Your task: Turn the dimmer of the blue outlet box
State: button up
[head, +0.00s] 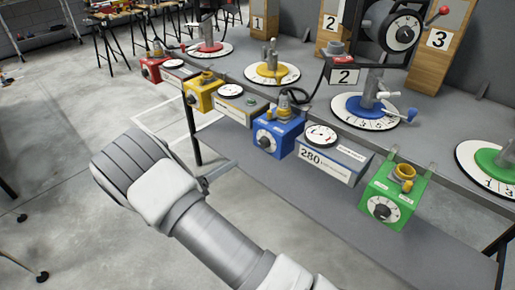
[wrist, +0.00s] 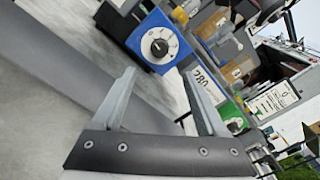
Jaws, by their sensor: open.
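The blue outlet box (head: 290,136) hangs at the front edge of the bench, at the middle of the head view. Its dimmer (head: 265,139) is a black knob on a white round dial facing outward. In the wrist view the blue box (wrist: 137,42) appears tilted, with the dimmer (wrist: 159,47) just beyond the fingertips. My gripper (wrist: 160,74) is open and empty, its two fingers apart and short of the knob. In the head view my wrist hides most of the gripper, left of and below the box.
A yellow outlet box (head: 202,93) and a red one (head: 152,70) hang to the left, a green one (head: 393,200) to the right. A meter box marked 280 (head: 335,160) is beside the blue box. A grey lower shelf (head: 300,195) lies below.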

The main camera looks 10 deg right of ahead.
aim_at(261, 144)
jog(key=b+x, duration=0.2)
jog(key=x, duration=1.1)
jog(key=shift+w+d, duration=0.15)
jog(key=shift+d, duration=0.1)
jog(key=shift+c, duration=0.2)
grip_shut()
